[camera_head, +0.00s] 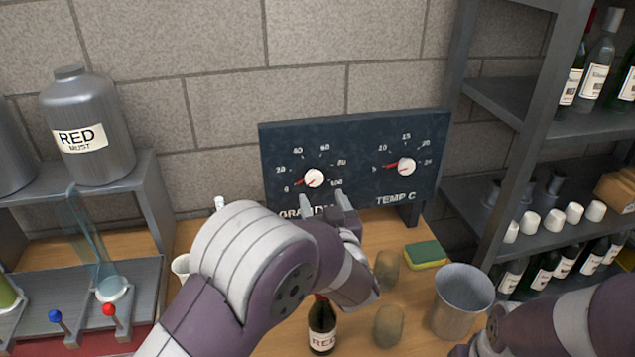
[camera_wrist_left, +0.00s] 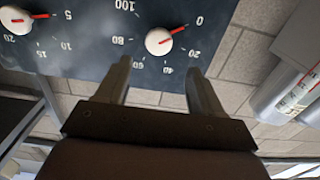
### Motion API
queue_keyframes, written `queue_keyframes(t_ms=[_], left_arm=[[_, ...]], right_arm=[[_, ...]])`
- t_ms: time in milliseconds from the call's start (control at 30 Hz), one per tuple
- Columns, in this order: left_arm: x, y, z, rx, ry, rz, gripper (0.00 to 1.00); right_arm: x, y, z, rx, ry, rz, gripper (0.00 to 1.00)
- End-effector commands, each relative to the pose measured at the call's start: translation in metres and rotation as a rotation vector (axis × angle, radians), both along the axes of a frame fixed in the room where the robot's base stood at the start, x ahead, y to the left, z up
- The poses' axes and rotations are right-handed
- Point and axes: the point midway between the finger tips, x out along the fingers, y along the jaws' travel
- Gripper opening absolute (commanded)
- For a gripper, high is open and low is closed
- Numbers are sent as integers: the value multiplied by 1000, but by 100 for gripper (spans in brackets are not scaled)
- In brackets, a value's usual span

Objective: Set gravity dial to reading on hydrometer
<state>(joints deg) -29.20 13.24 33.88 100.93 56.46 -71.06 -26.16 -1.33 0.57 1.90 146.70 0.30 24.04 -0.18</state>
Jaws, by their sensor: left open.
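The gravity dial (camera_head: 314,178) is a white knob with a red pointer, on the left of a dark panel (camera_head: 350,142). Its pointer is at about 0 on a scale up to 100. It appears upside down in the left wrist view (camera_wrist_left: 158,41). My left gripper (camera_head: 325,203) is open and empty just below the knob, apart from it, covering part of the label. In the left wrist view its fingers (camera_wrist_left: 160,75) stand either side below the knob. A tilted clear tube (camera_head: 92,230) at left may hold the hydrometer; no reading is legible. My right gripper (camera_head: 485,346) is partly cut off.
The temperature dial (camera_head: 407,167) sits right of the gravity dial, pointing near 5. A bottle rack (camera_head: 545,130) stands at right.

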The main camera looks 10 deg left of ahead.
Motion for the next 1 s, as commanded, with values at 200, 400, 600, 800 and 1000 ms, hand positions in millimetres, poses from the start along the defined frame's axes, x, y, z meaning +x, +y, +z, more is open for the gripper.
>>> queue_keyframes(t_ms=[200,400,600,800,1000], left_arm=[[46,20,1,0,0,1,67],[64,27,0,1,1,-1,67],[65,27,0,1,1,-2,67],[65,27,0,0,1,-3,15],[65,27,0,5,3,-2,14]], right_arm=[[0,0,5,0,0,0,100],[0,0,6,0,0,0,100],[0,0,6,0,0,0,100],[0,0,6,0,0,0,100],[0,0,7,0,0,0,100]])
